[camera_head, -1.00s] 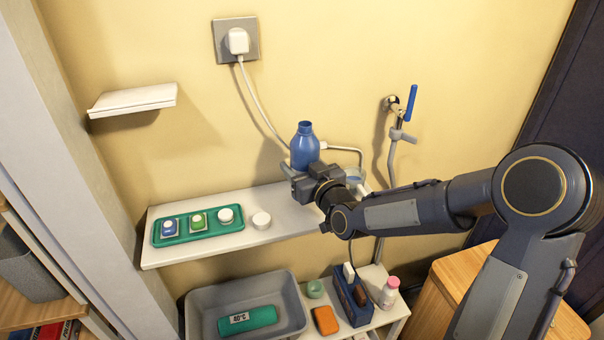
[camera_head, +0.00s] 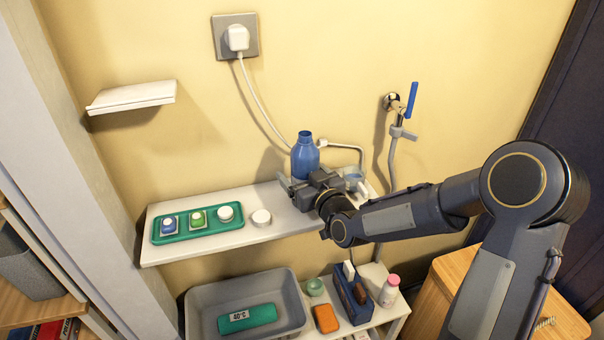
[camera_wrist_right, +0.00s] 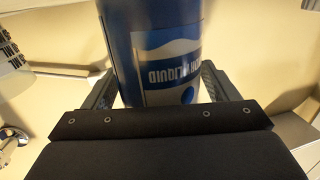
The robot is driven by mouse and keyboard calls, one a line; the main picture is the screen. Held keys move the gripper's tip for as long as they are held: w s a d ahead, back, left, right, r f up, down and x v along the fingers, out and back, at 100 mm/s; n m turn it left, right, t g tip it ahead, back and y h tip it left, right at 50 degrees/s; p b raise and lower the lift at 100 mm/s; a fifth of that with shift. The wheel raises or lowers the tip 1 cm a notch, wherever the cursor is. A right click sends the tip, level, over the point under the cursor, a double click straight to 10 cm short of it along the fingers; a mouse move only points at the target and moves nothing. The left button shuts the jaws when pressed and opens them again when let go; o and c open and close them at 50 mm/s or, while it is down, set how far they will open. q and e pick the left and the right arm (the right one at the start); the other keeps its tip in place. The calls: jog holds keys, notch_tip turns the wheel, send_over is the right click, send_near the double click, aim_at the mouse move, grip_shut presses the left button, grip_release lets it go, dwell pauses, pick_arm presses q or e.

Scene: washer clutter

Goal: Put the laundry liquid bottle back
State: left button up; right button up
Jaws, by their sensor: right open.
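The blue laundry liquid bottle (camera_head: 305,156) stands upright and uncapped at the back of the white shelf (camera_head: 285,232), near the wall. My right gripper (camera_head: 301,187) is at its lower part, with the jaws open. In the right wrist view the bottle (camera_wrist_right: 156,50), with a label partly reading "LIQUID", stands between the two fingers (camera_wrist_right: 160,85), one on each side. Whether either finger touches it I cannot tell. A white round cap (camera_head: 261,218) lies on the shelf to the left of the gripper. My left gripper is not in view.
A green tray (camera_head: 232,233) with several small items sits on the shelf's left part. A tap with a blue handle (camera_head: 411,100) and a hose are on the wall at right. Below are a grey basin (camera_head: 200,302), a blue caddy (camera_head: 352,305) and a pink-capped bottle (camera_head: 389,292).

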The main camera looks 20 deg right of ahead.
jog(key=shift+r+p, duration=0.25)
jog(key=shift+p, duration=0.05)
jog(key=s+d+f+m+g+b, duration=0.1)
jog(key=s+g, duration=0.4)
jog(key=s, duration=1.2)
jog(key=s+d+f+m+g+b, duration=0.1)
jog(key=s+d+f+m+g, duration=0.2)
jog(key=s, duration=1.5)
jog(key=f+g, duration=0.1)
jog(key=g, duration=0.2)
jog(key=shift+s+b, duration=0.35)
